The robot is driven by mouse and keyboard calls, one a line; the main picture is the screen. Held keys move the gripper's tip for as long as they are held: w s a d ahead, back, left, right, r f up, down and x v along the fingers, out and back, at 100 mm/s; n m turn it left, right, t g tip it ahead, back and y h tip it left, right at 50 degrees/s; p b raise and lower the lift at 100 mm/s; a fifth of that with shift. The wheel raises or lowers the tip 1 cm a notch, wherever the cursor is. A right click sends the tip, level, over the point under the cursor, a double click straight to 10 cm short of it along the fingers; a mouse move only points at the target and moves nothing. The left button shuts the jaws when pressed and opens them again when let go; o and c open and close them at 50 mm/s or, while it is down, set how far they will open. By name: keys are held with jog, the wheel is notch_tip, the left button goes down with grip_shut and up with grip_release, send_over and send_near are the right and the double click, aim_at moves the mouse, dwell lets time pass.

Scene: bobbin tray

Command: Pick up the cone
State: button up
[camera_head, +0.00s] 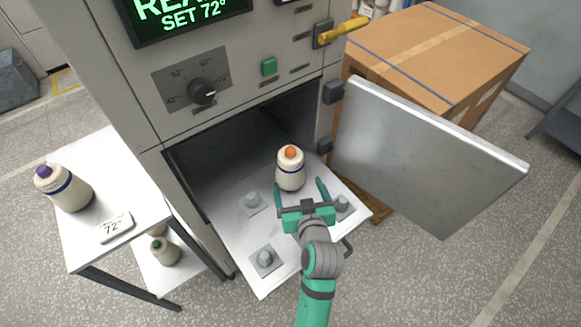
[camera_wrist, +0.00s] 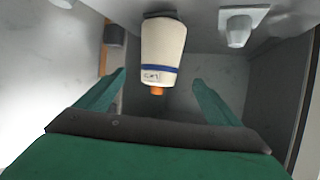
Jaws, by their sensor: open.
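A cream cone (camera_head: 290,171) with a blue band and an orange tip stands upright on the pale tray (camera_head: 225,222) in the open chamber. In the wrist view the cone (camera_wrist: 162,52) appears upside down, with a small label near its band. My gripper (camera_head: 300,190) is open and empty, its two green fingers pointing at the cone from the front. In the wrist view the cone's tip lies between the open fingers (camera_wrist: 160,82) in the picture; whether the fingers reach around it is unclear.
Several grey pegs, one of them left of the cone (camera_head: 252,201), stand on the tray. An open metal door (camera_head: 425,155) is at the right, a carton (camera_head: 440,55) behind it. A purple-tipped cone (camera_head: 64,188) and a "72°" tag (camera_head: 115,227) sit on the left table.

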aim_at(290, 157)
jog(key=shift+n+y, duration=0.4)
jog(key=shift+n, duration=0.1)
jog(key=w, duration=0.5)
jog(key=w+a+r, duration=0.1)
jog(key=w, duration=0.1)
jog(key=shift+w+a, duration=0.1)
jog(key=shift+w, duration=0.05)
jog(key=shift+f+x, duration=0.15)
jog(key=shift+x, duration=1.25)
jog(key=shift+f+x, duration=0.2)
jog(key=shift+x, duration=1.25)
jog(key=shift+r, duration=0.15)
jog(key=c, duration=1.8)
